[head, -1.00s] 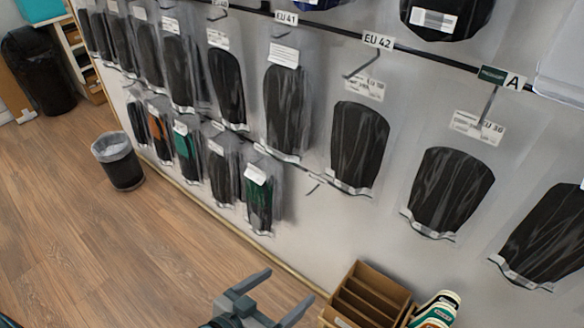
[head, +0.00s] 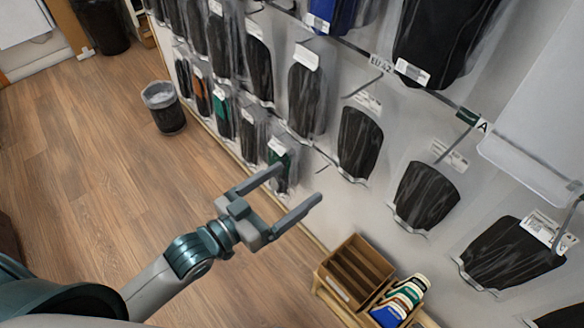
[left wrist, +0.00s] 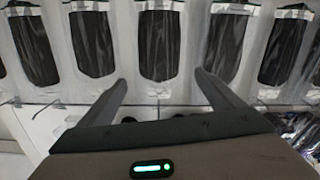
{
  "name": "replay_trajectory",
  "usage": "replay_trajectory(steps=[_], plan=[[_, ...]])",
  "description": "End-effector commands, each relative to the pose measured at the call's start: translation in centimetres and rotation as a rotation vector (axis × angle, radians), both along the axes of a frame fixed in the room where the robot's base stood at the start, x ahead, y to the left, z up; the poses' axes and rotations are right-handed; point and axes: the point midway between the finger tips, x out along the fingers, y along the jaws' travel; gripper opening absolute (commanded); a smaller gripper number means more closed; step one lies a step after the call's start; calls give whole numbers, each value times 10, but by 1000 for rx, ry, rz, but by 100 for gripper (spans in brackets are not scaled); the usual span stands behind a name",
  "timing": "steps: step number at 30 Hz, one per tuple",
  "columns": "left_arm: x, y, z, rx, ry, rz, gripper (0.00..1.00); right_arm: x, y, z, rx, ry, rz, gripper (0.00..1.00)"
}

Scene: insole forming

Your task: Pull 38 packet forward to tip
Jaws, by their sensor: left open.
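Clear packets with black insoles hang on hooks along the white wall panel. One packet (head: 423,195) hangs below the green A tag (head: 475,120); its white label read EU 38 a second ago but is too small to read now. My left gripper (head: 296,186) is open and empty, its two fingers apart, to the left of that packet and in front of the panel. In the left wrist view, the open fingers (left wrist: 160,82) point at a row of packets, with one packet (left wrist: 158,45) between them. I cannot tell which size that is. My right gripper is not in view.
A wooden divided box (head: 352,270) and several coloured packs (head: 400,298) stand at the wall's foot. A grey bin (head: 163,107) stands on the wood floor. Neighbouring packets hang close on both sides.

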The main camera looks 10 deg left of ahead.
Motion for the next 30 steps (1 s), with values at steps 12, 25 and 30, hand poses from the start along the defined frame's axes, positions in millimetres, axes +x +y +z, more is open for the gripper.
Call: replay_trajectory(steps=[12, 25, 30], plan=[[1, -2, 17, -22, -29, -21, 88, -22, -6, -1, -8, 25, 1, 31], [8, -6, 18, -23, -30, -19, 88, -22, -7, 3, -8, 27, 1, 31], [22, -17, 20, -25, -31, -20, 88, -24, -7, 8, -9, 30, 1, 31]])
